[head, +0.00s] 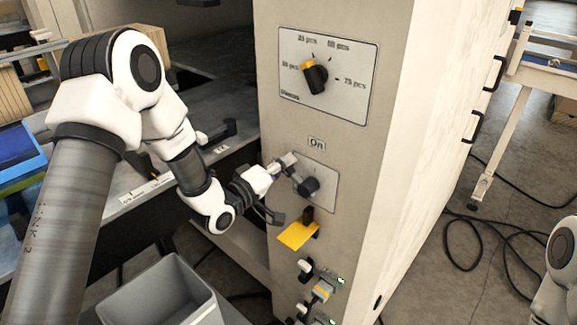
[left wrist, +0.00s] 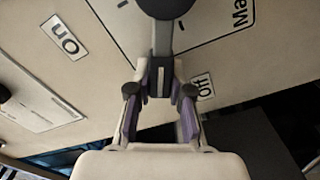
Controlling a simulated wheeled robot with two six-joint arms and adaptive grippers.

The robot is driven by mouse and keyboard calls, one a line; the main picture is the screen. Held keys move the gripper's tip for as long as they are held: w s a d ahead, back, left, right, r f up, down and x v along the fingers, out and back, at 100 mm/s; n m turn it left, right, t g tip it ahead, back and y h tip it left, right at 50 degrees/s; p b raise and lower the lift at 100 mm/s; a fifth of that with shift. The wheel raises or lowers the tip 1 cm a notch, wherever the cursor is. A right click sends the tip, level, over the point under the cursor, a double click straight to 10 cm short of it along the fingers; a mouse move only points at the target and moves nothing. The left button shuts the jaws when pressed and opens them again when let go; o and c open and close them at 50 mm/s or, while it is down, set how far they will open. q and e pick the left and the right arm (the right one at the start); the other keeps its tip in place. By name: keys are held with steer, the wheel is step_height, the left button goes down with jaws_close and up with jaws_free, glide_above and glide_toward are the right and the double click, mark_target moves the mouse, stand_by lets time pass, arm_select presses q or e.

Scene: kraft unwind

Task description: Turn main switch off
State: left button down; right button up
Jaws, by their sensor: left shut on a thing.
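The main switch (head: 308,186) is a dark round knob on a plate on the front of the tall beige cabinet, under an "On" label (head: 317,143). In the left wrist view the switch (left wrist: 165,8) shows at the top, with a grey lever running down from it. My left gripper (head: 284,164) is at the upper left of the knob. In the left wrist view its fingers (left wrist: 160,85) are closed around the lever's end. An "Off" label (left wrist: 203,87) is close beside the fingers, and the "On" label is farther left. My right gripper is out of view.
A selector dial (head: 315,76) with a yellow mark is above on the cabinet (head: 402,120). A yellow tab (head: 298,235) and small switches with green lights (head: 322,290) are below. A grey bin (head: 165,295) stands at the lower left. Cables lie on the floor at right.

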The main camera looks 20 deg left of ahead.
arm_select(q)
steer(key=shift+w+a+f+n+b, duration=0.1)
steer(key=shift+a+f+n+b, duration=0.15)
steer(key=shift+f+n+b, duration=0.85)
steer(key=shift+w+a+f+n+b, duration=0.15)
steer(key=shift+f+n, duration=0.5)
steer(key=shift+n, duration=0.95)
steer(key=shift+s+f, duration=0.1)
steer(key=c, duration=1)
jaws_free()
steer(key=shift+a, duration=0.15)
steer(key=shift+c, duration=0.2)
steer(key=shift+s, duration=0.1)
steer(key=v, duration=1.1)
steer(key=shift+s, duration=0.4)
